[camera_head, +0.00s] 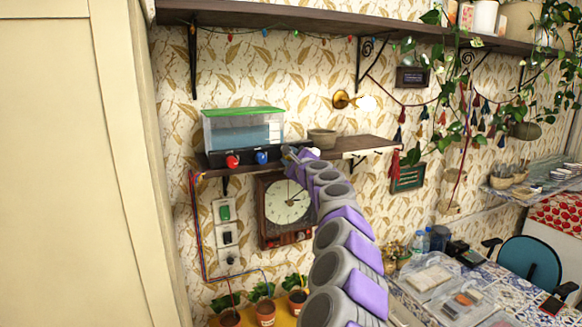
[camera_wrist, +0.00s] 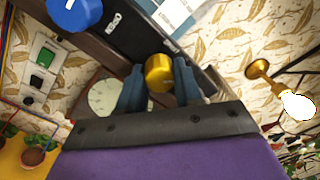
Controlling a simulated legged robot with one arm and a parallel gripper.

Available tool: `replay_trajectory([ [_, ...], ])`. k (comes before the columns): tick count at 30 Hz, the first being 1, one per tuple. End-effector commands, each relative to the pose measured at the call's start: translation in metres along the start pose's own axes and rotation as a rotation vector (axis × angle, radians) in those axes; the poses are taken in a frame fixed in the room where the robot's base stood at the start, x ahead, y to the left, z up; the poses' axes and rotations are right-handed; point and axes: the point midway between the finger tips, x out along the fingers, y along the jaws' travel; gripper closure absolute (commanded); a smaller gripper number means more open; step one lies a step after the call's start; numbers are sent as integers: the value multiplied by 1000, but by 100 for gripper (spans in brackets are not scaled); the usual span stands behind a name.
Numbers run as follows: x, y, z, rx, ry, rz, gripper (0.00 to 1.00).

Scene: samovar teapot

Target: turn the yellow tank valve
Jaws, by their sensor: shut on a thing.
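The yellow valve (camera_wrist: 159,73) is a round knob on the front of a black panel (camera_wrist: 120,24) marked "OPEN" in the wrist view. My gripper (camera_wrist: 160,88) has one finger on each side of it and is shut on it. In the head view my gripper (camera_head: 298,154) is at the right end of the panel under the clear tank (camera_head: 243,130) with its green lid. There the yellow valve is hidden behind my gripper. A blue valve (camera_head: 262,157) and a red valve (camera_head: 232,161) sit to its left; the blue one also shows in the wrist view (camera_wrist: 74,14).
The tank stands on a brown wall shelf (camera_head: 366,143) with a bowl (camera_head: 322,138) to its right. A wall clock (camera_head: 287,205) hangs just below. A wall lamp (camera_head: 354,101) is to the upper right. Potted plants (camera_head: 265,312) stand at lower left.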

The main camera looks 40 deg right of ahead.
Motion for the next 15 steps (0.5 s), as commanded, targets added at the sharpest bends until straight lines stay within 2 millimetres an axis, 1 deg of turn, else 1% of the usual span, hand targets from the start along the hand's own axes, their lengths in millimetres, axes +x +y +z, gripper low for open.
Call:
replay_trajectory([
  [1, 0, 4, -4, -45, 1, -1, 96],
  [2, 0, 4, -5, -74, 0, -2, 96],
  [15, 1, 6, -6, -477, -21, 3, 97],
])
